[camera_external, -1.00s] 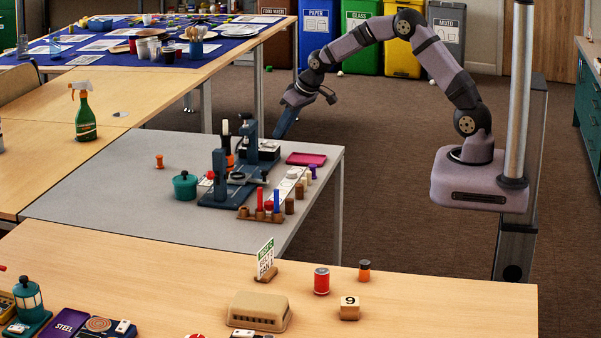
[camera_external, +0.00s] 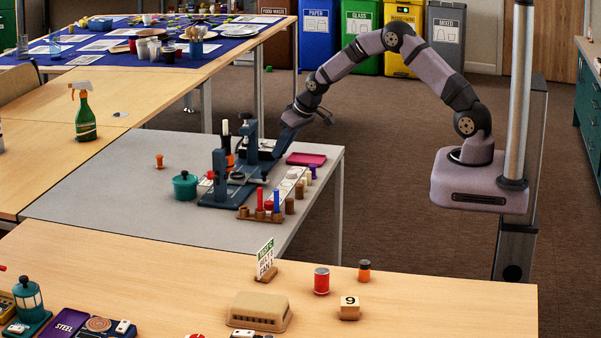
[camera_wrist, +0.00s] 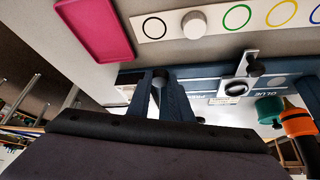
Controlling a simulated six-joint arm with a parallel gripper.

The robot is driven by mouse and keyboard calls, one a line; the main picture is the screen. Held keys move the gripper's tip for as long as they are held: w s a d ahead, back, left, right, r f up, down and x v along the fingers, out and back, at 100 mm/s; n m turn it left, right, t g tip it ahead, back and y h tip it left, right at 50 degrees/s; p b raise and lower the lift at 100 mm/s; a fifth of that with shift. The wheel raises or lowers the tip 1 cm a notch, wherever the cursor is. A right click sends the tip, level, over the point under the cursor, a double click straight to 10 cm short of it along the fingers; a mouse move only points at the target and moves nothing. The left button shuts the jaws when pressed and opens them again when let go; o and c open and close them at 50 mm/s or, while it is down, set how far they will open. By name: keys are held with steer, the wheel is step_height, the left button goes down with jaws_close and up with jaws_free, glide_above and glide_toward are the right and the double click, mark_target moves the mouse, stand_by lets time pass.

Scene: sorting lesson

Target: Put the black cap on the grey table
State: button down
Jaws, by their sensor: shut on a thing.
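My gripper (camera_external: 275,152) reaches down at the blue stand on the far right part of the grey table (camera_external: 110,190). In the wrist view my gripper (camera_wrist: 159,82) has its blue fingers close together with a small dark thing (camera_wrist: 159,80) between them, which looks like the black cap. Its shape is mostly hidden by the fingers. The bare grey table top (camera_wrist: 205,55) shows in the wrist view beyond the fingers.
A pink tray (camera_external: 306,159) lies near my gripper. A white strip with coloured rings (camera_wrist: 215,22) runs beside the blue stand (camera_external: 222,190). Pegs stand close by. A green pot (camera_external: 185,186) and orange spool (camera_external: 159,161) are further left. The table's left front is clear.

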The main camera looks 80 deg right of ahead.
mark_target(277, 169)
steer(key=shift+f, duration=1.85)
steer(key=shift+f, duration=0.1)
steer(key=shift+f, duration=0.15)
steer(key=c, duration=1.6)
jaws_free()
steer(key=shift+r+p, duration=0.3)
steer(key=shift+r, duration=0.05)
steer(key=b+v, duration=0.1)
steer(key=v, duration=1.1)
steer(key=shift+s+f, duration=0.1)
